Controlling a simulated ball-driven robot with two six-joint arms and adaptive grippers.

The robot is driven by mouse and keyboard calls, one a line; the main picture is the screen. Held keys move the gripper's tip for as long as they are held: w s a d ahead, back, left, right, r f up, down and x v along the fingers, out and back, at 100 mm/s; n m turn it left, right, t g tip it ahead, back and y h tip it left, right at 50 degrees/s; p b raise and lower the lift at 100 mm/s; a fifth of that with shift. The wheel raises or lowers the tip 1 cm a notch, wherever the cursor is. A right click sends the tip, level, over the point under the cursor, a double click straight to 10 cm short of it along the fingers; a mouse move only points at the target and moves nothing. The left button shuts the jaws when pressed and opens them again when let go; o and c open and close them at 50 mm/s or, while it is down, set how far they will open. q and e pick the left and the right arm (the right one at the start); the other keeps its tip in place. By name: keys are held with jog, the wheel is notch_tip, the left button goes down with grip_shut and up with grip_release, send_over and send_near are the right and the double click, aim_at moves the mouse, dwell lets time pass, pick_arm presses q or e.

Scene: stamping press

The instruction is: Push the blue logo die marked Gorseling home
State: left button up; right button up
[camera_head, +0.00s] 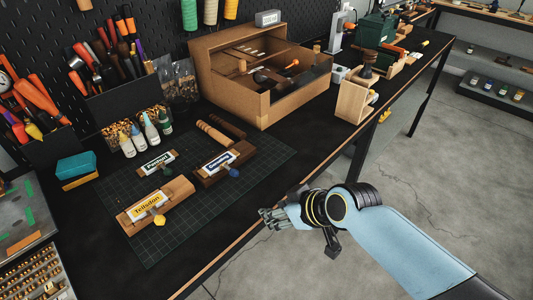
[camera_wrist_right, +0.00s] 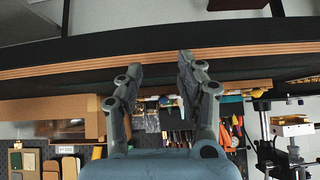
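The blue logo die (camera_head: 233,172) sits at the front of a dark wooden block (camera_head: 209,178) whose white card appears to read Gorseling (camera_head: 219,160). How far it sits in the block cannot be told at this size. My right gripper (camera_head: 272,217) is past the front edge of the bench, to the right of and nearer than the blue die, and apart from it. In the right wrist view its two fingers (camera_wrist_right: 160,68) are spread with nothing between them. The die is not discernible there. My left gripper is not in view.
A light block with a Trilsdon card (camera_head: 148,204) and yellow die (camera_head: 160,220) stands left on the cutting mat (camera_head: 265,150). A smaller carded block (camera_head: 157,163) and a wooden handle (camera_head: 213,134) lie behind. A wooden cabinet (camera_head: 220,93) stands at the back.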

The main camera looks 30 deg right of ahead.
aim_at(235, 170)
jog(key=w+a+r, duration=0.1)
jog(key=w+r, duration=0.1)
jog(key=w+r+t+p, duration=0.1)
jog(key=w+r, duration=0.1)
jog(key=w, duration=0.1)
jog(key=w+a+r+t+p, duration=0.1)
jog(key=w+r, duration=0.1)
jog(key=shift+w+a+r+n+y, duration=0.1)
jog(key=shift+w+a+n+y, duration=0.05)
jog(key=shift+a+n+y, duration=0.2)
jog(key=shift+w+d+t, duration=0.1)
jog(key=shift+w+t, duration=0.1)
jog(key=shift+t, duration=0.1)
jog(key=shift+w+f+b, duration=0.2)
jog(key=shift+f+b, duration=0.05)
jog(key=shift+b, duration=0.15)
jog(key=b+x, duration=0.5)
jog(key=x, duration=0.2)
jog(key=shift+f, duration=0.2)
jog(key=shift+w+r, duration=0.1)
jog(key=shift+r, duration=0.05)
jog(key=c, duration=0.4)
grip_shut()
jog(key=shift+r, duration=0.1)
